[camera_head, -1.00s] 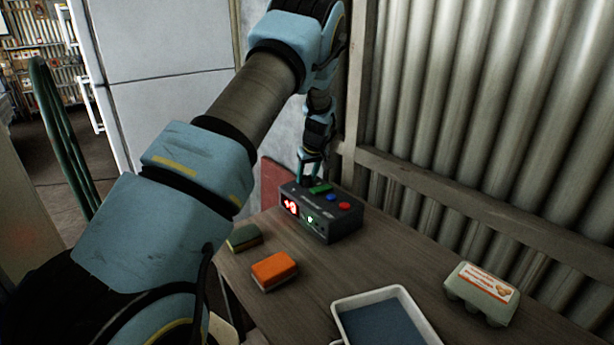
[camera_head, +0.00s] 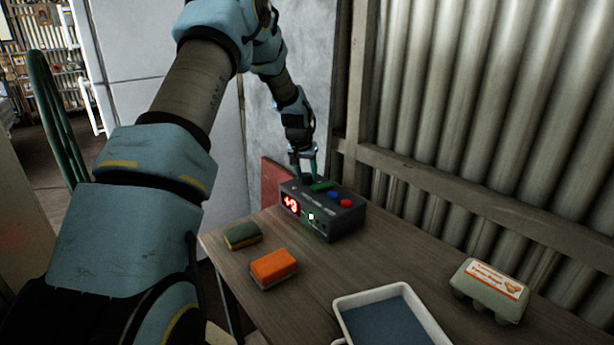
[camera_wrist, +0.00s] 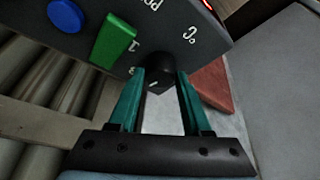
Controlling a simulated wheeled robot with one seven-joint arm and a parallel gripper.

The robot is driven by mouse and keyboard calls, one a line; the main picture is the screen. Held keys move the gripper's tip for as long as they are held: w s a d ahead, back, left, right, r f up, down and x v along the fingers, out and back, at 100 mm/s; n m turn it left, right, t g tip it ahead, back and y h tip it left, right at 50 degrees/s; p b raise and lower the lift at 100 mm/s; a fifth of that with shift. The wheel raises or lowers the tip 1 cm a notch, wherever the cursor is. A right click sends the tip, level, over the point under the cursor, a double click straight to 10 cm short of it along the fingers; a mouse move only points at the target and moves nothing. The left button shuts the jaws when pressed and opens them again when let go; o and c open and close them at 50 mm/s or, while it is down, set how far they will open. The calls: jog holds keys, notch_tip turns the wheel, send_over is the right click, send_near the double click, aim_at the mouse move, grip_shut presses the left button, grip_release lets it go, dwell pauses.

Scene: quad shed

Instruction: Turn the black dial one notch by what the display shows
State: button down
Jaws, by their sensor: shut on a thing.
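The dark control box (camera_head: 325,222) stands on the table near the wall. Its front display (camera_head: 291,205) glows red and appears to read "+3", with a small green and white light beside it. On its top are a green block-shaped control (camera_head: 321,187), a blue button (camera_head: 332,195) and a red button (camera_head: 346,203). In the wrist view the black dial (camera_wrist: 158,80) has a pale pointer mark and sits between the teal fingertips of my gripper (camera_wrist: 160,82). My gripper (camera_head: 305,172) is shut on the dial, coming from above and behind the box.
A white tray (camera_head: 343,303) and an egg carton (camera_head: 490,288) are at the front right. A red panel (camera_head: 273,183) stands behind the box. The corrugated wall borders the table.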

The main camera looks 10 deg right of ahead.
jog(key=shift+a+m+g+h, duration=0.15)
jog(key=shift+m+g+h, duration=0.3)
jog(key=shift+m, duration=1.45)
jog(key=shift+c, duration=1.7)
grip_release()
jog(key=b+v, duration=0.3)
jog(key=v, duration=0.7)
jog(key=shift+r, duration=0.4)
jog(key=shift+a, duration=0.15)
